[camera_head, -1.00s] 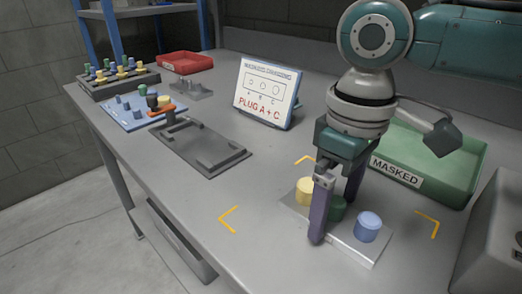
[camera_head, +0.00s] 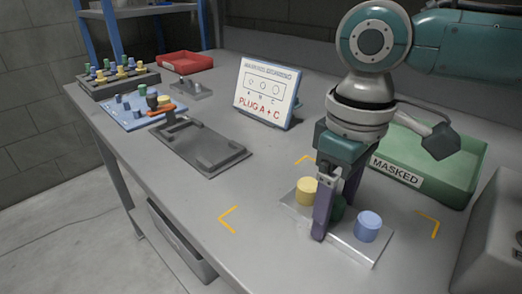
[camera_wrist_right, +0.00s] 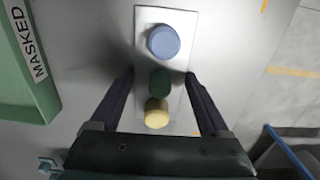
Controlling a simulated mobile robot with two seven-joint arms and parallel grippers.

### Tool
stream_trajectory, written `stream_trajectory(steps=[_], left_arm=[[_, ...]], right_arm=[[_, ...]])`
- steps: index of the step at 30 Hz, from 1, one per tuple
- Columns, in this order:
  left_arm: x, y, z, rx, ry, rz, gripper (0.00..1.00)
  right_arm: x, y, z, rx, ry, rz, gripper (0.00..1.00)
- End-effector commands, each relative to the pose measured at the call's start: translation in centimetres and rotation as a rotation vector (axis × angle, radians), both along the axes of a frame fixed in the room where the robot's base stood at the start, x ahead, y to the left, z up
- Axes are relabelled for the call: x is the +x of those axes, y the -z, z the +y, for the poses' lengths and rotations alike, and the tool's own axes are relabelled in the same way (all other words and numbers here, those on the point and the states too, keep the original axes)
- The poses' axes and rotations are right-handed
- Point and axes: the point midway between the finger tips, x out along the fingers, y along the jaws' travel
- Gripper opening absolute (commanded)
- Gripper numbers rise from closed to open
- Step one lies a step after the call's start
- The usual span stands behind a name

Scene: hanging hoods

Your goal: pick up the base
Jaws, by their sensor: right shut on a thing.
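The base (camera_head: 347,246) is a light grey metal plate lying on the bench inside yellow corner marks. It also shows in the right wrist view (camera_wrist_right: 149,17). It carries a yellow plug (camera_head: 306,190), a green plug (camera_head: 339,208) and a blue plug (camera_head: 368,226) in a row, with the green one in the middle and partly hidden by a finger. My right gripper (camera_head: 335,215) points down over the middle of the base. Its two purple fingers are shut on the base's long sides, astride the green plug. My left gripper is not in view.
A green tray labelled MASKED (camera_head: 440,168) stands close behind the right gripper. A sign reading PLUG A + C (camera_head: 266,94), a dark grey fixture (camera_head: 199,147), a blue board (camera_head: 135,111), a plug rack (camera_head: 118,82) and a red tray (camera_head: 185,63) stand further left.

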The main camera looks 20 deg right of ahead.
Motion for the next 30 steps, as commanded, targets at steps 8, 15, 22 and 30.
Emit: stream_trajectory(steps=[8,15,22,30], left_arm=[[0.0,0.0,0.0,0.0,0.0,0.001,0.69],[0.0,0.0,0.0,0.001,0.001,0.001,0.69],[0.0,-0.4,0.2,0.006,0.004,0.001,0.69],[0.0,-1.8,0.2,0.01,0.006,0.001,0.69]], right_arm=[[0.0,0.0,0.0,0.0,0.0,0.0,0.0],[0.1,-0.1,0.0,0.001,0.0,-0.003,0.0],[0.1,-1.2,0.0,0.002,0.0,-0.004,0.0],[0.2,-6.6,0.0,0.001,-0.001,-0.008,0.0]])
